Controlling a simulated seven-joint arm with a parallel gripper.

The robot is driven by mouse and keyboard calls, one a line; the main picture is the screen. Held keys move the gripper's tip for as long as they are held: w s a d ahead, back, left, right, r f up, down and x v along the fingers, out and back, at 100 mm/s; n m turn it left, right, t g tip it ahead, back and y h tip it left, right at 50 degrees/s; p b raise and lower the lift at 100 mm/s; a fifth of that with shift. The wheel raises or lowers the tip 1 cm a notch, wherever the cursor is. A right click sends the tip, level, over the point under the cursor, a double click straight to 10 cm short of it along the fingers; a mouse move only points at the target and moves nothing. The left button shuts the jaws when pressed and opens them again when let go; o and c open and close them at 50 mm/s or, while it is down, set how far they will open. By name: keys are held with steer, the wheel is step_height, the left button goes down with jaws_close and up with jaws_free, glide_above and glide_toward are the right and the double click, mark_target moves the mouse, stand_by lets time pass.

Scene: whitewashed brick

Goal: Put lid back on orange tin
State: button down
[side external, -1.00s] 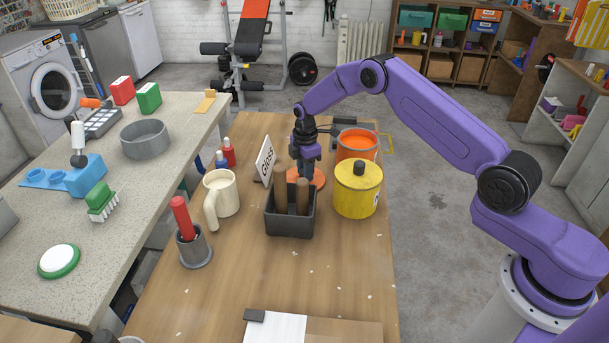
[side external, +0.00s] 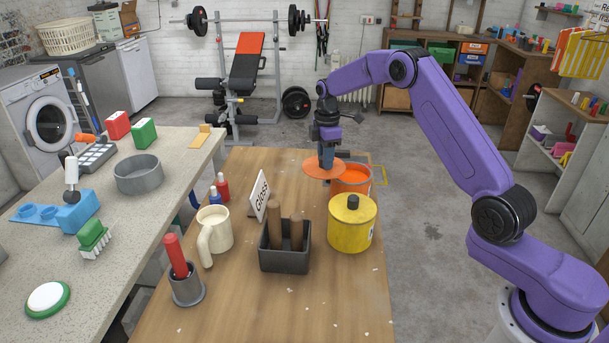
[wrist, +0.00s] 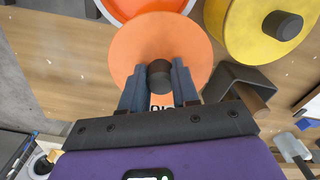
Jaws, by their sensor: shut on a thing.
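The orange lid (side external: 313,167) is a flat disc with a dark knob. My gripper (side external: 326,165) is shut on the knob and holds the lid level above the table. In the wrist view the fingers of my gripper (wrist: 159,85) pinch the knob, and the lid (wrist: 160,42) spreads out beyond them. The orange tin (side external: 352,180) is open and stands just right of the lid in the side view. Its rim (wrist: 140,8) shows partly at the top of the wrist view, and the lid hides part of it.
A yellow tin (side external: 351,232) with its lid on stands in front of the orange tin. A dark box with brown handles (side external: 285,260), a "Gloss" sign (side external: 259,196), a cream mug (side external: 214,236) and a red-handled tool in a grey cup (side external: 187,288) stand to the left.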

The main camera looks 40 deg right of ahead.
steer(key=s+d+r+m, duration=0.3)
steer(key=d+r, duration=0.1)
steer(key=d, duration=0.4)
step_height(320, 180, down, 7)
steer(key=shift+s+d+r, duration=0.15)
steer(key=shift+d+r, duration=0.05)
steer(key=shift+d, duration=0.1)
steer(key=shift+f, duration=0.15)
stand_by(2.1)
steer(key=shift+c, duration=1.4)
jaws_free()
step_height(320, 180, up, 7)
stand_by(0.4)
